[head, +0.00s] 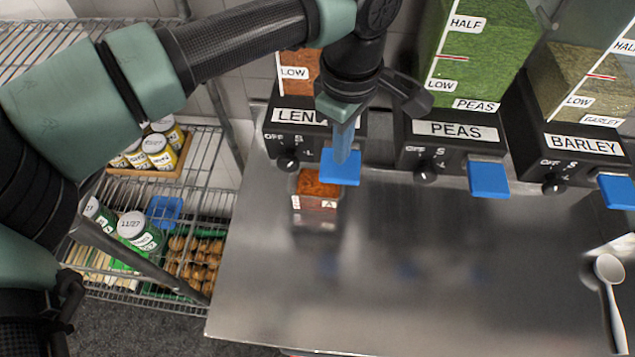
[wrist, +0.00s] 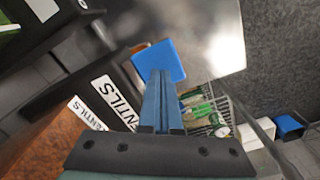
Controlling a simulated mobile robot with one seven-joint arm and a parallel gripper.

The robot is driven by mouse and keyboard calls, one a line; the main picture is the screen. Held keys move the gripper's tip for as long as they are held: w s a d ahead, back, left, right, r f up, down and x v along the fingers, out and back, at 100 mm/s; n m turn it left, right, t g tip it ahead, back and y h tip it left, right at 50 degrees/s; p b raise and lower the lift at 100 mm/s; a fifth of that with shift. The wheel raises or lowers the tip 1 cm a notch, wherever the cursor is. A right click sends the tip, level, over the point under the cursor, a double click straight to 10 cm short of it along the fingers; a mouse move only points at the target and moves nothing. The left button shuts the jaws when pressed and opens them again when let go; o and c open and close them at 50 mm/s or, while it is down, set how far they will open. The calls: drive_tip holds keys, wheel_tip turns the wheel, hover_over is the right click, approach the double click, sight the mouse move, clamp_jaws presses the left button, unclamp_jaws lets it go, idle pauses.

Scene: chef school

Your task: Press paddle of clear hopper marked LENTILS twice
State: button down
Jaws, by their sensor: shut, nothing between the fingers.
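The LENTILS hopper (head: 302,66) stands at the left of the row, with orange-red contents and a black base partly hidden behind my arm. Its blue paddle (head: 341,168) juts out at the front of the base, and it also shows in the wrist view (wrist: 159,62). My gripper (head: 344,157) is shut and empty, pointing down with its blue fingertips at the paddle; I cannot tell whether they touch it. In the wrist view the fingers (wrist: 161,84) overlap the paddle's lower edge. A clear container (head: 317,203) with orange-red contents stands below the paddle.
The PEAS hopper (head: 484,50) and BARLEY hopper (head: 585,80) stand to the right, each with a blue paddle. A white spoon (head: 610,275) lies at the counter's right. The steel counter (head: 400,300) is clear in front. A wire shelf (head: 212,165) with jars stands at left.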

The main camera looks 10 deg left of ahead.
drive_tip(key=shift+f, duration=0.15)
drive_tip(key=shift+f+b, duration=2.05)
drive_tip(key=shift+f, duration=0.05)
drive_tip(key=shift+r, duration=0.15)
drive_tip(key=shift+r+p, duration=1.15)
drive_tip(key=shift+r, duration=0.95)
drive_tip(key=shift+r+p, duration=1.45)
drive_tip(key=shift+r, duration=1.1)
